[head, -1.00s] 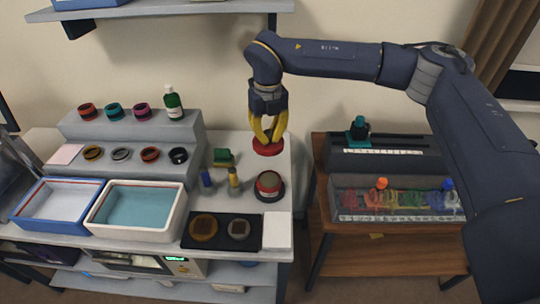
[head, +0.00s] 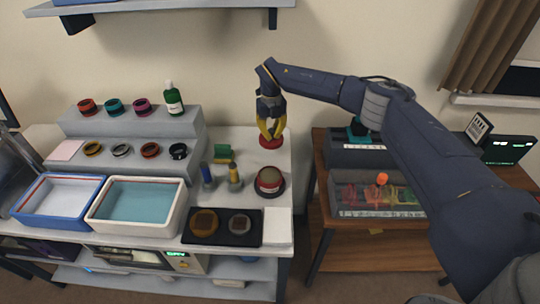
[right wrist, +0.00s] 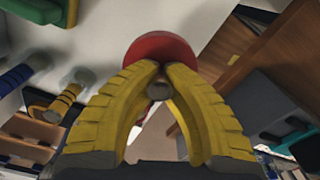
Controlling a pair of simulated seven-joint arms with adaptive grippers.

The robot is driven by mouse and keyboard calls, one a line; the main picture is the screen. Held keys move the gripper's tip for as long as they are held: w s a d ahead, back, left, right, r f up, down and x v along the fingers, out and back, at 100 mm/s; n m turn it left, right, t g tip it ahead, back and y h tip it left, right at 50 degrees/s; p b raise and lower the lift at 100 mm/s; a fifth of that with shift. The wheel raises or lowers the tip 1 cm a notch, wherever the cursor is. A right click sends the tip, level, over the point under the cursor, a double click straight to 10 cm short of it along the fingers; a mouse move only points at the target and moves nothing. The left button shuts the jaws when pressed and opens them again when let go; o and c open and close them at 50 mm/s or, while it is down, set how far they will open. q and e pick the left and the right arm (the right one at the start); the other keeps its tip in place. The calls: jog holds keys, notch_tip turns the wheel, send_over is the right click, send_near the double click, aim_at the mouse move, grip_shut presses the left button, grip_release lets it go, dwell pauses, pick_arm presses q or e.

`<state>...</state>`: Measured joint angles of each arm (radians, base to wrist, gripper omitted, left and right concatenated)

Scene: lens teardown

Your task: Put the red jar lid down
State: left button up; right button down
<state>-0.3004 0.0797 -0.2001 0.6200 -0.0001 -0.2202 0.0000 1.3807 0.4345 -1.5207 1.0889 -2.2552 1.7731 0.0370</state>
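The red jar lid (head: 271,142) is at the back right corner of the white worktop (head: 248,150). My right gripper (head: 271,132) comes down over it from above, its yellow fingers meeting at the lid. In the right wrist view the fingertips (right wrist: 160,68) are closed together at the red lid (right wrist: 160,47), with a small grey round part between the fingers. I cannot tell whether the lid touches the worktop or hangs just above it. My left gripper is not in view.
A dark-based round pot with a red top (head: 269,180) stands in front of the lid. A green block (head: 223,154) and blue (head: 207,174) and yellow (head: 234,174) handled tools stand to the left. A wooden cabinet (head: 318,225) is right, across a gap.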

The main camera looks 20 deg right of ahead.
aim_at(271, 130)
jog(key=shift+f, duration=4.35)
jog(key=shift+f, duration=0.1)
jog(key=c, duration=1.6)
grip_release()
jog(key=shift+o, duration=0.2)
notch_tip(271, 130, up, 12)
jog(key=shift+r, duration=0.1)
